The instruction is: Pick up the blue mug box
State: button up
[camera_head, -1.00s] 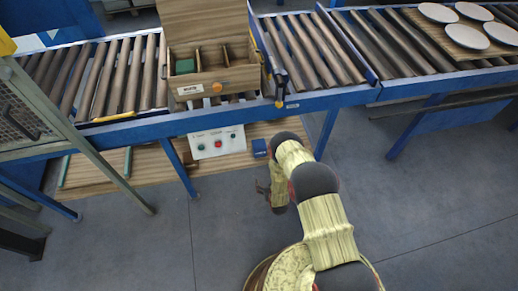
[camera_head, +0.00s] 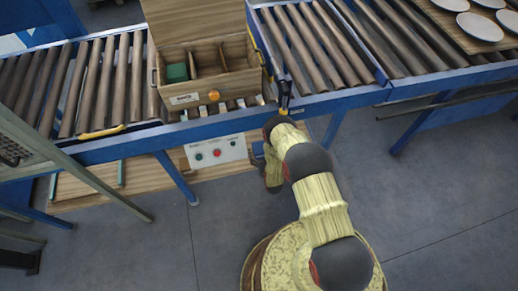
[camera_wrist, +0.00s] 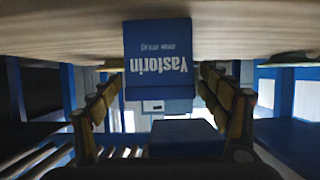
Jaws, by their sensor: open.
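The blue box (camera_wrist: 158,45) with white lettering fills the upper middle of the wrist view, upside down in the picture. It stands on the pale wooden shelf (camera_wrist: 60,30). My gripper (camera_wrist: 162,78) is open, with one finger on each side of the box in this view and narrow gaps between. I cannot tell how deep the box sits between the fingertips. In the head view a small part of the blue box (camera_head: 257,149) shows beside my arm, by the shelf edge. My gripper (camera_head: 271,172) is mostly hidden there by my arm.
The blue conveyor frame (camera_head: 350,97) with rollers runs above the shelf. An open wooden crate (camera_head: 225,82) with a green block stands on it. A control panel (camera_head: 215,152) with buttons is left of the box. White plates (camera_head: 480,26) lie at upper right.

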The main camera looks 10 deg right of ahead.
aim_at(258, 144)
jog(key=b+x, duration=0.3)
jog(key=x, duration=0.4)
jog(key=shift+s, duration=0.1)
jog(key=shift+c, duration=0.6)
jog(key=c, duration=1.3)
jog(key=shift+c, duration=0.2)
jog(key=shift+r, duration=0.1)
